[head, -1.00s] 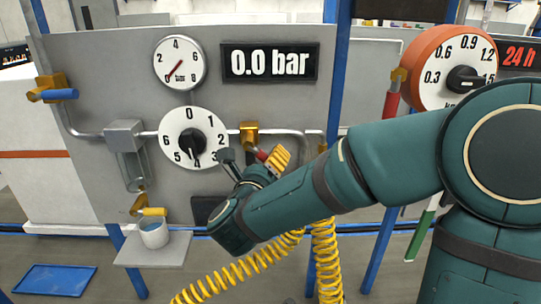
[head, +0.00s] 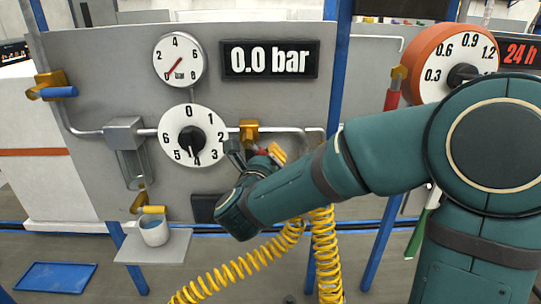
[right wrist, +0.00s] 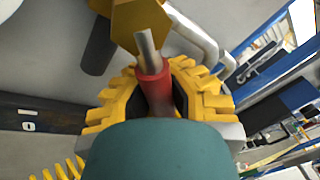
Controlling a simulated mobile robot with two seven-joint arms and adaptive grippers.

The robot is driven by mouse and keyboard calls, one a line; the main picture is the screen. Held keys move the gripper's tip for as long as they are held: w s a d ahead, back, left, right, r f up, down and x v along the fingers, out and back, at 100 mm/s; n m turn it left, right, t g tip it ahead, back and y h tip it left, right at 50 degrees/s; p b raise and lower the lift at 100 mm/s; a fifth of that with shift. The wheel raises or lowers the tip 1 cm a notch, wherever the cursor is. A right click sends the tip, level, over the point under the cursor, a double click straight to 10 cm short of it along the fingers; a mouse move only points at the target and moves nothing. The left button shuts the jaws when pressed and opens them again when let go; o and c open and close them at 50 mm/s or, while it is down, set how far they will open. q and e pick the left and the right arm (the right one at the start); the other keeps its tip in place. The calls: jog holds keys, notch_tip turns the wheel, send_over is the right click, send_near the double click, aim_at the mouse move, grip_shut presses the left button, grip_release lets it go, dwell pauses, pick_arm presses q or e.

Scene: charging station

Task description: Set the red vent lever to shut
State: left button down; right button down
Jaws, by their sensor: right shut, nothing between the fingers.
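The red vent lever (right wrist: 153,85) shows in the right wrist view as a red sleeve on a metal rod, coming from a gold valve body (right wrist: 138,25). In the head view the gold valve (head: 249,131) sits on the pipe right of the white dial, and my arm hides most of the lever. My right gripper (right wrist: 160,92), with yellow ridged fingers, is at the lever. Its fingers lie on both sides of the red sleeve in the picture, but it is shut with nothing gripped. My wrist hides the sleeve's lower end. My left gripper is out of view.
The white dial knob (head: 190,140) is close left of my gripper. The display (head: 268,61) reads 0.0 bar. Another red-handled lever (head: 392,99) hangs at right. A yellow coiled hose (head: 326,260) hangs below my forearm. A cup (head: 154,230) stands on a small shelf.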

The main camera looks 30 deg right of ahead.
aim_at(280, 128)
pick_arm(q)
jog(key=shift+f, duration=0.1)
pick_arm(e)
jog(key=r+n+b, duration=0.1)
jog(key=n, duration=0.1)
jog(key=d+r+n+t+b, duration=0.1)
jog(key=n, duration=0.1)
jog(key=n+b, duration=0.2)
jog(key=shift+s+d+r+t+h, duration=0.15)
jog(key=shift+s+r+t+h, duration=0.15)
jog(key=shift+s+r, duration=0.1)
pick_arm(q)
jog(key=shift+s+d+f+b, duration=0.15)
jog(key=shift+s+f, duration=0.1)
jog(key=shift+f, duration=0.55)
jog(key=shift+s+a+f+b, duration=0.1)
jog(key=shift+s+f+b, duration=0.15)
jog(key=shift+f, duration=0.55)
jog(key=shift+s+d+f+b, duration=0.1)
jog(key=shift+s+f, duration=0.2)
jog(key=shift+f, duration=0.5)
pick_arm(e)
jog(key=shift+r+n+t, duration=0.3)
jog(key=shift+r+n, duration=0.1)
jog(key=shift+n, duration=0.45)
jog(key=shift+r+n+t, duration=0.3)
jog(key=shift+r+n, duration=0.1)
jog(key=shift+n, duration=0.45)
